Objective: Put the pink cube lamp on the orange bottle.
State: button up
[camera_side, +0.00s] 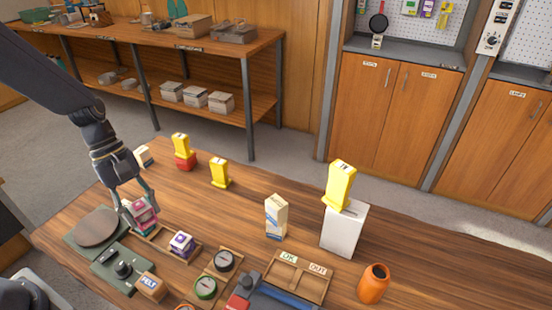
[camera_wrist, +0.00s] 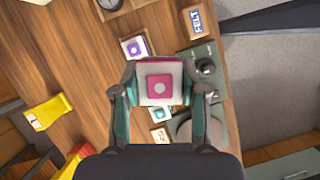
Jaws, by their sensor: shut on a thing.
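The pink cube lamp (camera_wrist: 160,82), white with a pink square and a pale round centre on top, is between my fingertips in the wrist view. My gripper (camera_wrist: 160,90) is shut on it from two sides. In the side view my gripper (camera_side: 139,207) holds the pink cube lamp (camera_side: 143,216) at the left end of the wooden tray. It looks larger than the other cubes in the wrist view, so it seems raised. The orange bottle (camera_side: 374,284) stands upright at the table's right front, far from my gripper. Its dark round top shows.
A purple cube lamp (camera_side: 182,243) sits in the wooden tray (camera_side: 163,240). A scale (camera_side: 122,270) is close by. A milk-type carton (camera_side: 276,217), a white box (camera_side: 343,229) bearing a yellow object (camera_side: 340,184), and an OK/OUT tray (camera_side: 313,288) stand between gripper and bottle.

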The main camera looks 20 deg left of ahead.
jog(key=w+d+r+n+t, duration=0.25)
jog(key=w+d+n, duration=0.3)
jog(key=d, duration=0.45)
jog(key=w+d+r+n+t, duration=0.2)
jog(key=w+d+r+n, duration=0.3)
jog(key=d, duration=0.6)
jog(key=s+d+r+m+g, duration=0.1)
jog(key=s+d+m, duration=0.4)
jog(key=d, duration=1.3)
jog(key=n, duration=0.2)
send_over(380, 272)
jog(key=shift+g, duration=0.25)
jog(key=f, duration=0.8)
jog(key=shift+s+a+f, duration=0.25)
jog(key=shift+a+f, duration=0.05)
jog(key=shift+f, duration=0.05)
jog(key=shift+w+d+f, duration=0.25)
jog(key=shift+f, duration=0.2)
jog(key=shift+d+f, duration=0.1)
jog(key=shift+f, duration=1.45)
jog(key=shift+f, duration=0.15)
